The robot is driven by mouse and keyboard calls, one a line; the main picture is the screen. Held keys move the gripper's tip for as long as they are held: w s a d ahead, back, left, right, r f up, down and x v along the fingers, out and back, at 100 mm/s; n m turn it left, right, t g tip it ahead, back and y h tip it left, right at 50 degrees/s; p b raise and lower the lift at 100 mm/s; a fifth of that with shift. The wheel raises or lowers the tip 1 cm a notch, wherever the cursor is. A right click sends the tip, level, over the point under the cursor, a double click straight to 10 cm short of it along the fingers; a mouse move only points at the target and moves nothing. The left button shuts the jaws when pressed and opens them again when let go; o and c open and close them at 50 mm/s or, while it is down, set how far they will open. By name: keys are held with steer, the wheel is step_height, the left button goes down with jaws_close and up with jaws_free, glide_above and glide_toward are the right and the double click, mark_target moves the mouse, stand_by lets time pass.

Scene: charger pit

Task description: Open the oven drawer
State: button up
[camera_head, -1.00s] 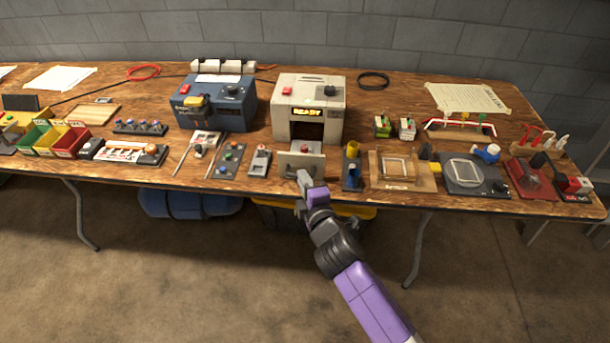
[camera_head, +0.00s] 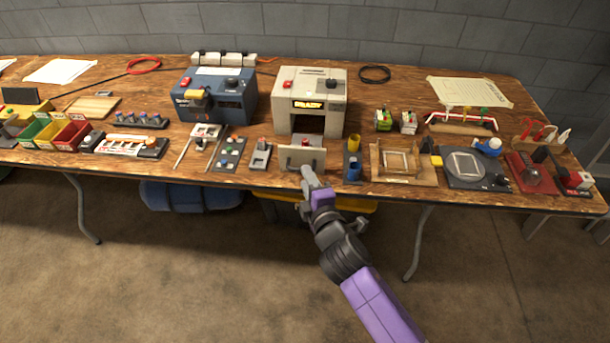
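The oven (camera_head: 289,101) is a beige box at the back middle of the bench. It has a red button, a dark knob, a small lit yellow sign and a dark front opening. In front of the opening, a beige upright plate, apparently the drawer front (camera_head: 295,157), stands near the bench's front edge with a tray-like part behind it. It appears to be out from the oven. My gripper (camera_head: 308,172) is at the lower edge of this plate, from the front. Whether it touches the plate, and whether its fingers are open, is too small to tell.
A blue machine (camera_head: 222,101) stands left of the oven. A blue and yellow cylinder stand (camera_head: 352,162) and a wooden frame (camera_head: 428,176) sit right of the plate. A small grey switch box (camera_head: 260,158) is to its left. Open floor lies before the bench.

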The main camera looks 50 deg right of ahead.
steer(key=v, duration=0.5)
stand_by(0.6)
steer(key=s+a+r+m+t+y, duration=0.3)
steer(key=s+a+r+m+y, duration=0.15)
steer(key=s+a+m, duration=0.4)
steer(key=s+a+r+m+g+y, duration=0.1)
steer(key=s+a, duration=0.2)
steer(key=s, duration=0.6)
steer(key=s+a+r+m+y+p, duration=0.1)
steer(key=s+a, duration=0.3)
steer(key=s, duration=0.6)
steer(key=shift+r+m+g+y, duration=0.4)
steer(key=shift+r+y, duration=0.15)
steer(key=shift+r, duration=0.3)
